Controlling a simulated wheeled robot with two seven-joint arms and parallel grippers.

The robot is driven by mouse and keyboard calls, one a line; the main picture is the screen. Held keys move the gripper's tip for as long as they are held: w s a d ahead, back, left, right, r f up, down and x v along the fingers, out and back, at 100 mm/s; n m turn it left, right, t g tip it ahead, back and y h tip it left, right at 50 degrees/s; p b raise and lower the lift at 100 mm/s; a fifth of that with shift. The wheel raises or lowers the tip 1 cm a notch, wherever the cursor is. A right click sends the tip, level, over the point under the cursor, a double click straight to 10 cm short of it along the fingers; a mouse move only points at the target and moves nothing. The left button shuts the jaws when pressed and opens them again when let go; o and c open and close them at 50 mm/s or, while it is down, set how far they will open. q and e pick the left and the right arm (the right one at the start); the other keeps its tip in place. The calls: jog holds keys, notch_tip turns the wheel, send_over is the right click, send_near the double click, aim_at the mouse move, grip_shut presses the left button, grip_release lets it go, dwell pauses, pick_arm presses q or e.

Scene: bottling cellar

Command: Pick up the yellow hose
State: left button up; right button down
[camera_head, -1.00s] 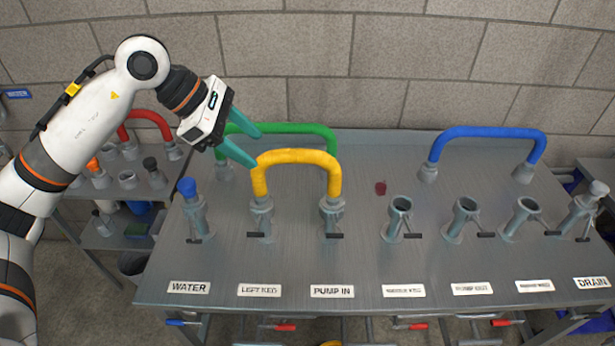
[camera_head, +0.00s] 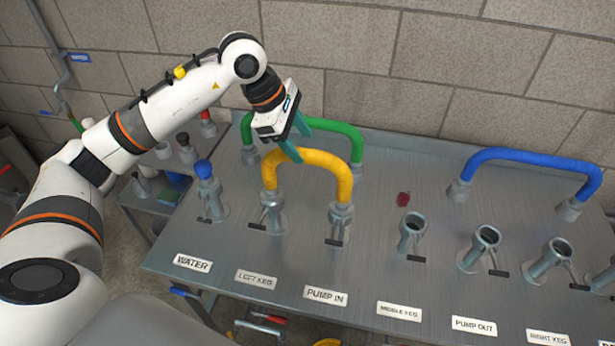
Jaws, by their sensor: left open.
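The yellow hose (camera_head: 308,156) is a stiff upside-down U. Its left end sits on the port above the LEFT KEG label (camera_head: 256,279) and its right end on the port above the PUMP IN label (camera_head: 325,296). My left gripper (camera_head: 298,140) is open, with teal fingers pointing down and right. The green hose (camera_head: 335,127) stands behind the yellow one, partly hidden by my gripper. My right gripper is not in view.
A blue hose (camera_head: 530,155) stands at the back right of the metal bench (camera_head: 385,265). Open ports, such as the middle one (camera_head: 412,228), line the front right. A blue-capped port (camera_head: 204,169) is at left. A small red object (camera_head: 403,199) lies mid-bench. A block wall closes the back.

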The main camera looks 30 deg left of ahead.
aim_at(305, 151)
pick_arm(q)
jog(key=p+x, duration=0.2)
jog(key=x, duration=0.2)
jog(key=shift+s+d+f, duration=0.1)
jog(key=shift+f, duration=0.15)
jog(key=shift+d+f, duration=0.1)
jog(key=shift+f, duration=0.2)
jog(key=c, duration=1)
jog(key=shift+r, duration=0.1)
jog(key=shift+c, duration=0.2)
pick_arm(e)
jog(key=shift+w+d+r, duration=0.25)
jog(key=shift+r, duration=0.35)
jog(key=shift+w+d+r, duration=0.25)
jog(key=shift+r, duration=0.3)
pick_arm(q)
jog(key=shift+w, duration=0.2)
